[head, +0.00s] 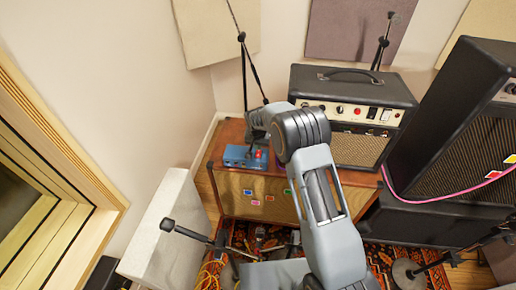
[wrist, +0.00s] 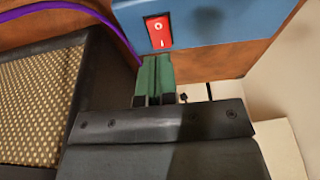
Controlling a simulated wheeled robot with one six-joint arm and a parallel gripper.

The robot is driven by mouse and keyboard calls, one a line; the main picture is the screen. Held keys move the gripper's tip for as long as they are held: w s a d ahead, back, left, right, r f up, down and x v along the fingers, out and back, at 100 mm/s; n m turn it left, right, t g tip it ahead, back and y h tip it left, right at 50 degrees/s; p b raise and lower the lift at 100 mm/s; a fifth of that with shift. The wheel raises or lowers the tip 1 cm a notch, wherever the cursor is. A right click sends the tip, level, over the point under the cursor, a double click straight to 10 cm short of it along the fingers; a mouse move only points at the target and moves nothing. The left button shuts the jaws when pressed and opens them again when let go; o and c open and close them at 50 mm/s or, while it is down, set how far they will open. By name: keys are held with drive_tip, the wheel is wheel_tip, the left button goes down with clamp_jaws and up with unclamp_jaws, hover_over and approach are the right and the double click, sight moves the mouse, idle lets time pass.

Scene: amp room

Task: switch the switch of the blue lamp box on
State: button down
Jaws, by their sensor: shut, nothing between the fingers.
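The blue lamp box (head: 236,157) sits on the left part of the brown wooden cabinet's top. Its red rocker switch (wrist: 158,32) shows large in the wrist view, on the blue face of the box (wrist: 225,22), with white marks on it. I cannot tell which way the rocker is tipped. My gripper's green fingers (wrist: 154,62) are shut and empty. Their tips are just below the switch in the wrist view; whether they touch the box is unclear. In the head view, my arm's end is over the box's back right side, and the fingertips are hard to make out.
A black amplifier (head: 352,110) stands right of the box on the wooden cabinet (head: 228,195); its grille shows at left in the wrist view. A large dark speaker cabinet (head: 455,130) is farther right. A microphone stand (head: 243,75) rises behind the box. The wall is close at left.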

drive_tip(key=b+v, duration=0.1)
drive_tip(key=v, duration=0.8)
drive_tip(key=shift+s+a+r, duration=0.15)
drive_tip(key=shift+s+r, duration=0.15)
drive_tip(key=shift+s, duration=0.15)
